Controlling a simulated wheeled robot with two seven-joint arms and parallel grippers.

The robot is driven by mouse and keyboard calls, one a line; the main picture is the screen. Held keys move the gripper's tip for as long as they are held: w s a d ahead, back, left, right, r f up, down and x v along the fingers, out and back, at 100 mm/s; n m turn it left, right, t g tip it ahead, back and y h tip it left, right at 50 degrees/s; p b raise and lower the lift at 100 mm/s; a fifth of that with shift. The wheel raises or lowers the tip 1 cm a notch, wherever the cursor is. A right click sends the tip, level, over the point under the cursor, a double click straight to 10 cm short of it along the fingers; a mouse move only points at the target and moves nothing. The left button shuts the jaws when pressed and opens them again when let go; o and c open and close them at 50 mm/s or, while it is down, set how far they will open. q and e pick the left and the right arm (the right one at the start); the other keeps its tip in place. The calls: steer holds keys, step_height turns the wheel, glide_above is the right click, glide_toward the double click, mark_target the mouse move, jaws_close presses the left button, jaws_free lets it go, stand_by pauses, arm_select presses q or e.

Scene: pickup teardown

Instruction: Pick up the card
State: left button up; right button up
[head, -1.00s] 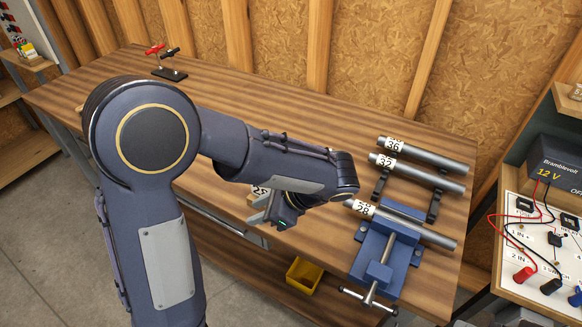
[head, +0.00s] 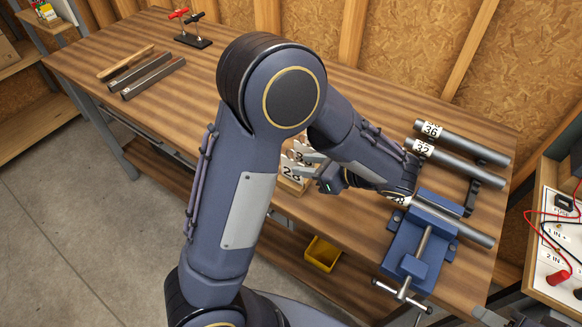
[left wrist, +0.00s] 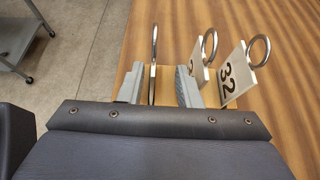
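Small white number cards with metal rings stand in a wooden holder (head: 288,186) on the workbench. In the head view a card marked 28 (head: 291,171) shows beside my left gripper (head: 303,168), with another card partly hidden behind the fingers. In the left wrist view my left gripper (left wrist: 159,88) is open. One card, seen edge-on with its ring (left wrist: 154,45) upright, stands between the two fingers, with gaps showing on both sides. A card marked 32 (left wrist: 236,75) and another ringed card (left wrist: 199,68) stand right of the right finger.
Grey pipes (head: 460,142) marked 36 and 32 lie on the right of the bench. A blue vise (head: 405,252) holds another pipe close to my left wrist. A yellow bin (head: 322,254) sits below.

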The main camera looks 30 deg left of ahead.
mark_target(290, 165)
arm_select(q)
steer(key=x, duration=0.3)
steer(key=p+x, duration=0.1)
steer(key=shift+s+a, duration=0.4)
steer(key=shift+a, duration=0.05)
steer(key=shift+w+a+f, duration=0.1)
steer(key=shift+a+f, duration=0.25)
steer(key=shift+a, duration=0.15)
jaws_close()
